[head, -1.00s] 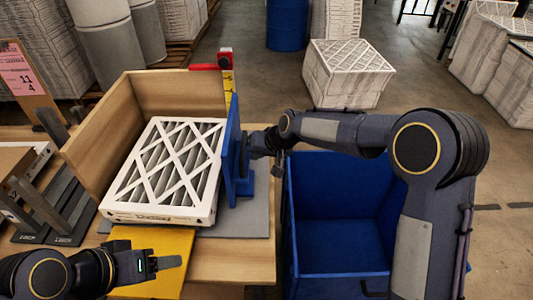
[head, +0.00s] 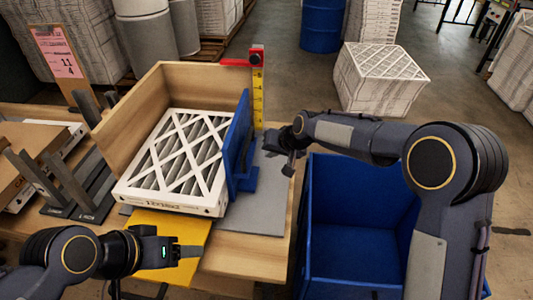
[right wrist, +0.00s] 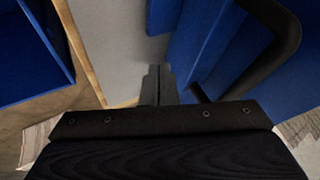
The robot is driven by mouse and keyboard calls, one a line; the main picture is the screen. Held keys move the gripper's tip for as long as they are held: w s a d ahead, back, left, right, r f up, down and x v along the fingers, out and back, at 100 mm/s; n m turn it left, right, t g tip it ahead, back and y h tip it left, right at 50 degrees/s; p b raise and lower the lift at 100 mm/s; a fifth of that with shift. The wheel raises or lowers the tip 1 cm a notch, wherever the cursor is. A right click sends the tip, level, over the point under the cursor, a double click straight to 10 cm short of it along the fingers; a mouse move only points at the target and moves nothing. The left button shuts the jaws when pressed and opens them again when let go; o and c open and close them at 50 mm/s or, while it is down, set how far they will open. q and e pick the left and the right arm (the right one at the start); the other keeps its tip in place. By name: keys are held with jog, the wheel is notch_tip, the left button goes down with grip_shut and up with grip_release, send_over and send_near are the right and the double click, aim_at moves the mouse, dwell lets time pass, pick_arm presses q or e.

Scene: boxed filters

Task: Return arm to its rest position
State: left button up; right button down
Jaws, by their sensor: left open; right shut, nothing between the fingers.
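My right gripper (head: 289,168) is shut and empty, to the right of the blue upright plate (head: 238,148) and apart from it in the head view. Its closed fingers (right wrist: 158,86) show in the right wrist view, with the blue plate part (right wrist: 215,45) to their right. My left gripper (head: 190,252) is open and empty, over the yellow board (head: 168,228) at the front. A white-framed pleated filter (head: 180,157) lies between the wooden walls (head: 125,115) and the blue plate, its right side close to the plate.
A blue bin (head: 309,215) stands on the floor right of the table, below my right arm. A red-topped yellow ruler post (head: 257,90) rises behind the plate. Dark metal racks (head: 65,185) stand at left. A filter stack (head: 384,85) stands on the floor behind.

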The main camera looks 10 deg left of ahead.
jog(key=s+d+r+m, duration=0.1)
jog(key=s+d+r, duration=0.45)
jog(key=d, duration=0.25)
jog(key=s+d+r, duration=0.4)
jog(key=d+r, duration=0.2)
jog(key=d, duration=0.2)
jog(key=s+d+f, duration=0.2)
jog(key=s+d, duration=0.2)
jog(key=s, duration=0.4)
jog(key=s+d+f+m+h, duration=0.1)
jog(key=s+d, duration=0.3)
jog(key=s, duration=0.5)
jog(key=s+d+f+m+t+h, duration=0.1)
jog(key=s+d+f, duration=0.2)
jog(key=s, duration=0.6)
jog(key=shift+d+b, duration=0.4)
